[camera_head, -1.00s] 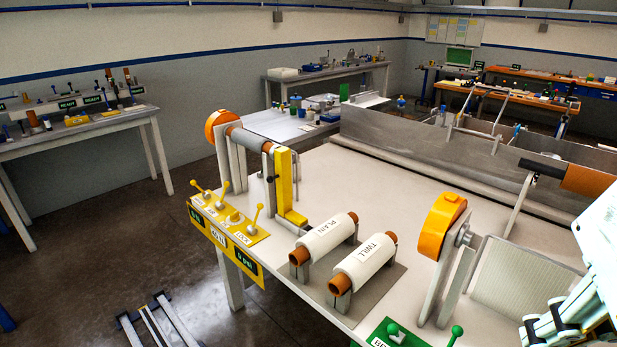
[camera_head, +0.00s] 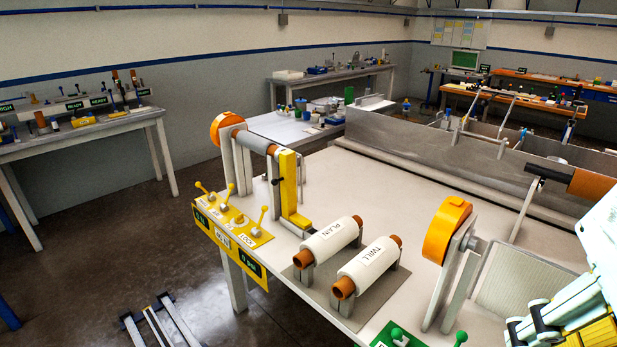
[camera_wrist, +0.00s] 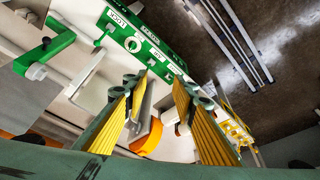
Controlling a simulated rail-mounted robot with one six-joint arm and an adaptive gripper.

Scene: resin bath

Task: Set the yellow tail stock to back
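The yellow tail stock (camera_head: 288,182) is an upright yellow post on a yellow foot, at the left of the white bench in the head view. It stands at the near end of a grey roller (camera_head: 255,142), whose far end is at an orange wheel (camera_head: 226,126). A small black knob shows on the post's left side. My gripper (camera_wrist: 160,88) is open and empty in the wrist view, its ribbed yellow fingers apart. In the head view it is at the lower right, partly cut off, well away from the tail stock.
A yellow lever panel (camera_head: 230,228) is on the bench's left edge. The PLAIN roll (camera_head: 332,240) and TWILL roll (camera_head: 370,262) lie on cradles between the tail stock and a nearer orange wheel (camera_head: 446,230). A green panel (camera_wrist: 135,38) is close to my fingers.

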